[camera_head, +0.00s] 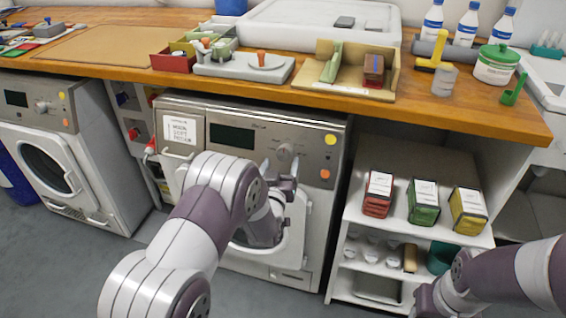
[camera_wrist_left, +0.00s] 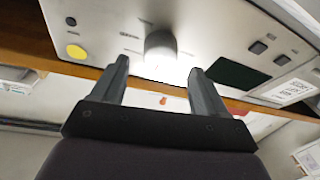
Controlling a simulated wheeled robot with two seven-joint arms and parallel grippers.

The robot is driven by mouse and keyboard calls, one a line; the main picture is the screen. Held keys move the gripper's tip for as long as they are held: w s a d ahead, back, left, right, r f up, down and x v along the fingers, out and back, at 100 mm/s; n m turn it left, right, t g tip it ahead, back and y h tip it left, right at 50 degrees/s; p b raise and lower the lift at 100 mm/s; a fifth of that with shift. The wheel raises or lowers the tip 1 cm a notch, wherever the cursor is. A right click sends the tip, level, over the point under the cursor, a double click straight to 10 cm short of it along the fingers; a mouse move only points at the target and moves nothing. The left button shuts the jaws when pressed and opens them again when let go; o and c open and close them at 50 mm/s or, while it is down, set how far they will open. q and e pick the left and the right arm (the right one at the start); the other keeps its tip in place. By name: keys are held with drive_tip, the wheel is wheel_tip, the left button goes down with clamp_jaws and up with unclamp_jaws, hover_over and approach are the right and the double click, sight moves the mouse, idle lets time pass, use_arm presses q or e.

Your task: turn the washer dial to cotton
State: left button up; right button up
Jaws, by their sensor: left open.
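The washer (camera_head: 230,115) in the middle stands under the wooden counter. Its round silver dial (camera_head: 285,151) is on the front panel, right of a dark display; the dial also shows in the left wrist view (camera_wrist_left: 160,44), where the picture is upside down. The marks around the dial are too small to read, and its setting cannot be told. My left gripper (camera_head: 281,170) is open just in front of and below the dial. In the left wrist view its two fingers (camera_wrist_left: 159,68) stand either side of the dial, apart from it. My right arm shows at the lower right, its fingers out of sight.
A second white machine (camera_head: 95,165) stands at left. Trays and bins (camera_head: 243,66) lie on the counter (camera_head: 455,98) above the panel. A shelf unit (camera_head: 345,232) with red, green and yellow folded packs stands right of the washer. Bottles (camera_head: 467,25) stand at the back right.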

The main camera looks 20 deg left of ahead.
sight(284, 156)
use_arm(q)
drive_tip(key=w, duration=0.3)
drive_tip(key=shift+w+a, duration=0.15)
drive_tip(key=c, duration=1.1)
drive_tip(key=shift+o, duration=0.2)
drive_tip(key=shift+m+h, duration=0.3)
drive_tip(key=shift+m, duration=0.2)
drive_tip(key=m+h+b, duration=0.1)
drive_tip(key=m, duration=0.2)
drive_tip(key=shift+a+f+m, duration=0.1)
drive_tip(key=shift+m, duration=0.2)
drive_tip(key=shift+a+m+h+b, duration=0.1)
drive_tip(key=shift+m+h+b, duration=0.15)
drive_tip(key=shift+m+h, duration=0.9)
drive_tip(key=shift+m+h+b, duration=0.25)
drive_tip(key=shift+m, duration=1.8)
